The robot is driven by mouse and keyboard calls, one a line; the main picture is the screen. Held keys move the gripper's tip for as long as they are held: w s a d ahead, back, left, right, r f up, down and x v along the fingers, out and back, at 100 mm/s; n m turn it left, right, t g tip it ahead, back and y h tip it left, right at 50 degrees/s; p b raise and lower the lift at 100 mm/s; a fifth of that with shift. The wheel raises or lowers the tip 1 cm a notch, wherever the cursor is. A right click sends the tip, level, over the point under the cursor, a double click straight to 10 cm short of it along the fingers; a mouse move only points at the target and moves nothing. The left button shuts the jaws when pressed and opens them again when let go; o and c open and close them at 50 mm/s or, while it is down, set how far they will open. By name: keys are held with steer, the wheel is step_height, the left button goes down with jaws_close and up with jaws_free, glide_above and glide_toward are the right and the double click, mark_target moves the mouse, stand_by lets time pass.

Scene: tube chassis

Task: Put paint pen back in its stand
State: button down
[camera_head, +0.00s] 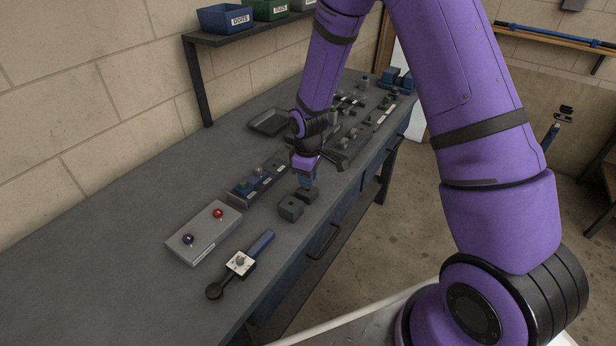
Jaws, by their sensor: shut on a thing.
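My purple gripper (306,163) points down over the front part of the bench. It is shut on a small blue thing, which looks like the paint pen (306,180); the jaws hide most of it. The pen's lower end is right over or in a dark block (307,195), which may be its stand; I cannot tell whether they touch. A second dark block with a hole in its top (290,208) sits just to the left and nearer.
A dark shallow tray (269,122) and several small parts stand farther back. The bench's left front (110,260) is clear.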

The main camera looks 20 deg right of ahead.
steer(key=shift+f, duration=1.2)
steer(key=shift+r, duration=0.15)
steer(key=shift+r, duration=1.05)
steer(key=c, duration=0.9)
jaws_free()
step_height(320, 180, up, 11)
steer(key=shift+f, duration=0.1)
